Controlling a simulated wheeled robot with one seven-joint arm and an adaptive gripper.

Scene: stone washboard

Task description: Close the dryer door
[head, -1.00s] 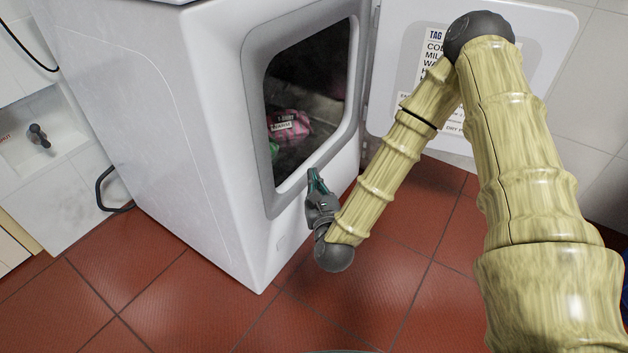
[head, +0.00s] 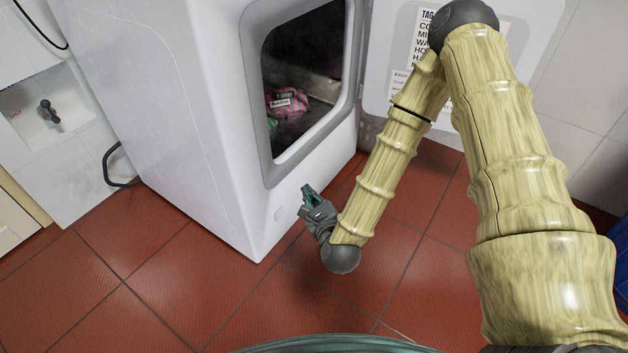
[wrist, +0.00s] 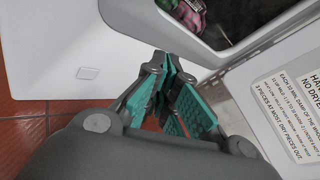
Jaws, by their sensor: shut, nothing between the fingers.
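The white dryer (head: 215,120) stands left of centre in the head view, with its dark opening facing right. Its white door (head: 545,45) is swung wide open to the right, partly hidden behind my arm, with printed notices on its inner face. A pink cloth bundle (head: 288,102) lies inside the drum. My gripper (head: 308,190) is shut and empty, in front of the dryer's front face below the opening. The wrist view shows the gripper's teal fingers (wrist: 172,72) together, the dryer front (wrist: 65,45) at left and the open door (wrist: 285,85) at right.
Red tiled floor (head: 270,310) lies clear in front of the dryer. A wall recess with a tap (head: 48,112) and a black hose (head: 112,168) are at left. White wall tiles (head: 590,90) stand behind the door. A blue object shows at the right edge.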

